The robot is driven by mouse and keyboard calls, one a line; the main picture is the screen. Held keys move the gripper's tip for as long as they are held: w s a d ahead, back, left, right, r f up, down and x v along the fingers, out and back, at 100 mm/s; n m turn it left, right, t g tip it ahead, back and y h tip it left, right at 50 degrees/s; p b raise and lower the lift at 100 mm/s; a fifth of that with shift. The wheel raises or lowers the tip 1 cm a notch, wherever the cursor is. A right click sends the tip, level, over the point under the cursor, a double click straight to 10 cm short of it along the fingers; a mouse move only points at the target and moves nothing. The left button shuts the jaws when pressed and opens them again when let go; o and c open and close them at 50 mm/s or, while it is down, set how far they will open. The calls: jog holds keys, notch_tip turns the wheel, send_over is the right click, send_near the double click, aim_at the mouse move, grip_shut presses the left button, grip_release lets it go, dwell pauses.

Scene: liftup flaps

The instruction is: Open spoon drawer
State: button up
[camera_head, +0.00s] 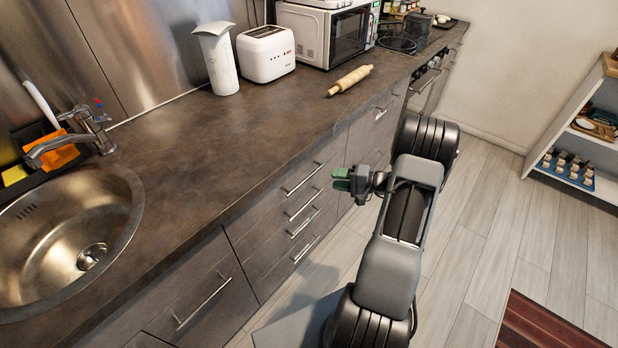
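A stack of several grey drawers (268,228) with bar handles is set in the counter front, left of my gripper. All of them look shut, and no label shows which one holds spoons. The top drawer's handle (304,180) is nearest the countertop. My gripper (341,180), with green fingertips, points left toward the stack, a little right of the handles. It appears apart from them. Its two fingertips look close together, and whether there is a gap between them is too small to tell. No object shows in it.
A sink (62,240) is at the left of the countertop (230,145). A white paper-towel-like cylinder (217,60), a toaster (266,54), a microwave (330,32) and a rolling pin (350,79) stand or lie behind. An open shelf (585,140) is at right.

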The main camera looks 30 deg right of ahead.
aim_at(309, 176)
jog(key=x, duration=1)
jog(key=shift+a+f+p, duration=0.1)
jog(key=shift+a+p, duration=0.05)
jog(key=shift+p, duration=0.15)
jog(key=shift+c, duration=0.2)
grip_shut()
